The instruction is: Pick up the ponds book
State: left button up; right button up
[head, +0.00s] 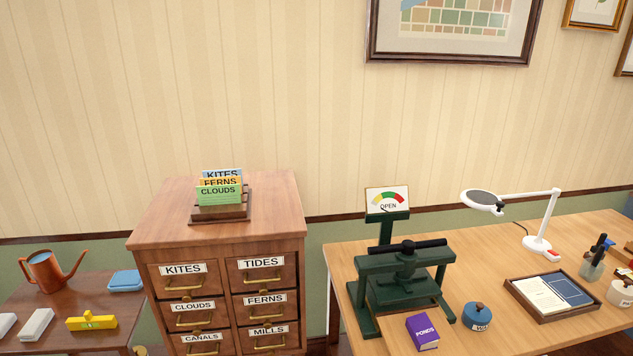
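The ponds book (422,333) is a small purple book with "PONDS" in white on its spine. It lies on the wooden desk (488,258) near the front edge, just in front of a dark green press (405,262). A blue round pot (477,317) stands to its right, a small gap away. Neither of my grippers shows in the head view.
A tray with papers (552,297) and a white lamp (538,243) stand further right. A drawer cabinet (218,236) with cards on top stands left of the desk. A low table (60,303) holds a copper watering can (48,272).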

aim_at(425, 338)
jog(key=z, duration=1.05)
